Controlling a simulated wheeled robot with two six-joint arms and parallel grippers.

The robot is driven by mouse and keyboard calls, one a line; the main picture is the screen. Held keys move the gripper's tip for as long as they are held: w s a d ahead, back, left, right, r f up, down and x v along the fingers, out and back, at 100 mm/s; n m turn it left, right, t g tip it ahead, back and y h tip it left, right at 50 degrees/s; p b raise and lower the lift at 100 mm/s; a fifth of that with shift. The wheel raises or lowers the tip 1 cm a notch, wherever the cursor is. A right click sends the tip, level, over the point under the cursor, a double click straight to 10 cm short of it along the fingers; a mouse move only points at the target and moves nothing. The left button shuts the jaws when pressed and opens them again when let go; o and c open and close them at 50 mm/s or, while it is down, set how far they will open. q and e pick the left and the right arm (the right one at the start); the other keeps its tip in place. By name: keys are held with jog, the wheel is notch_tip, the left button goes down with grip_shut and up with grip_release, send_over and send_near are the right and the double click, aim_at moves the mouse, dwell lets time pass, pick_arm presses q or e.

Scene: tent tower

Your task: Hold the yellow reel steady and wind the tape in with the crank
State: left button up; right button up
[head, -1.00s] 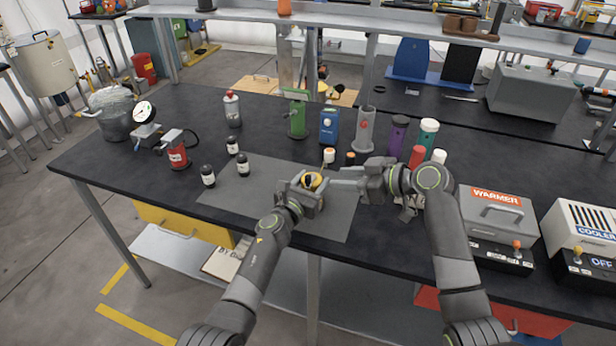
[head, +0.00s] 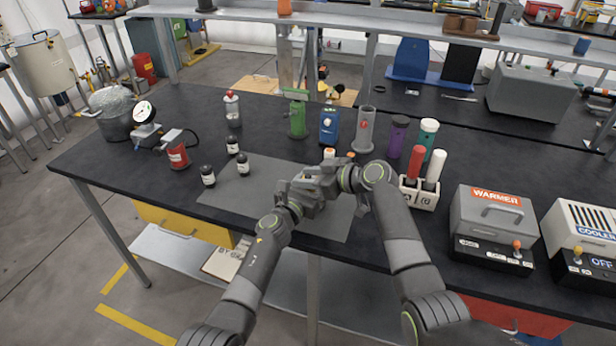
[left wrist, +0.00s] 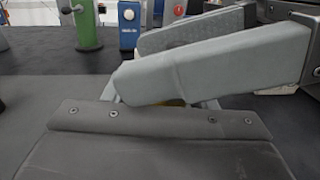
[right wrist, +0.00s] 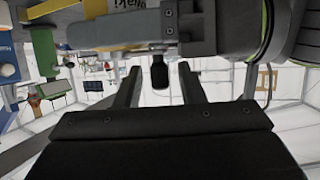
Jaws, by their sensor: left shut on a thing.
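The yellow reel is mostly hidden in the head view behind my two grippers. A sliver of the reel (left wrist: 175,102) shows below the fingers in the left wrist view. Yellow parts of the reel (right wrist: 130,47) also show at the top of the right wrist view. My left gripper (head: 306,188) is shut on the reel above the grey mat. My right gripper (head: 326,180) is right beside it. In the right wrist view, its two fingers are apart, with a dark knob (right wrist: 160,73), seemingly the crank's handle, between them and gaps on both sides.
The grey mat (head: 230,195) lies at the table's front, with small dark bottles (head: 208,176) at its left. A green device (head: 298,118), a blue box (head: 328,126) and a grey cylinder (head: 364,130) stand behind. A marker rack (head: 420,196) and the warmer (head: 492,220) are at right.

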grip_shut()
jog(key=shift+a+m+t+h, duration=0.25)
jog(key=shift+m+t+h, duration=0.25)
jog(key=shift+m+t, duration=0.15)
jog(key=shift+w+a+m+t+h, duration=0.2)
jog(key=shift+m+t+h, duration=0.55)
jog(key=shift+m, duration=0.15)
jog(key=shift+w+a+m+t+h, duration=0.2)
jog(key=shift+m+t+h, duration=0.4)
jog(key=shift+m+h, duration=0.2)
grip_release()
